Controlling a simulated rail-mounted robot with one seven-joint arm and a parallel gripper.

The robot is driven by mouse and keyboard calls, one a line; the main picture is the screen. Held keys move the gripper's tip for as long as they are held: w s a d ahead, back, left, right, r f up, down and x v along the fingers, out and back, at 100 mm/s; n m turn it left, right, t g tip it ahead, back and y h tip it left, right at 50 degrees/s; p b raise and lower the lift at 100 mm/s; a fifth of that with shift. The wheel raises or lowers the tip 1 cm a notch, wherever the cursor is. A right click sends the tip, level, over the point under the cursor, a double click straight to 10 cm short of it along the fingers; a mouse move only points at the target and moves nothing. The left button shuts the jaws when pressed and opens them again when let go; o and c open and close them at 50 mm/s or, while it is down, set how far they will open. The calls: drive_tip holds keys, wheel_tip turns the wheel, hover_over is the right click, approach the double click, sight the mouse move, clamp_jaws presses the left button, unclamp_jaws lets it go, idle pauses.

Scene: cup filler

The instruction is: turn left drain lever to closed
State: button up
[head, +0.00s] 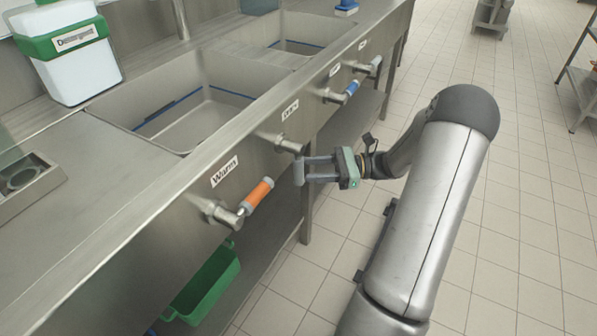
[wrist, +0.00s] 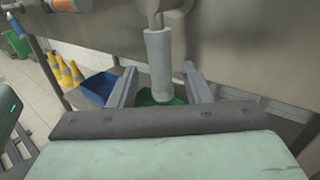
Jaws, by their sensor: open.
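The left drain lever (head: 299,172) has a plain grey handle and sits on the sink front under a label that seems to read "Drain". It hangs downward from its valve, and its handle also shows in the wrist view (wrist: 159,62). My gripper (head: 309,169) is open at the handle. In the wrist view my gripper (wrist: 159,70) has one finger on each side of the grey handle, with visible gaps. Whether the fingertips reach past the handle is hard to tell.
The orange "Warm" lever (head: 257,196) is left of the drain lever. A blue lever (head: 352,88) and another grey lever (head: 375,65) are farther right. A green bin (head: 205,283) is below the counter. Yellow cones (wrist: 68,75) and a blue bin (wrist: 97,88) show in the wrist view.

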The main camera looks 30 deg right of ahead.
sight(298, 169)
drive_tip(key=shift+x, duration=2.2)
drive_tip(key=shift+d, duration=0.1)
clamp_jaws()
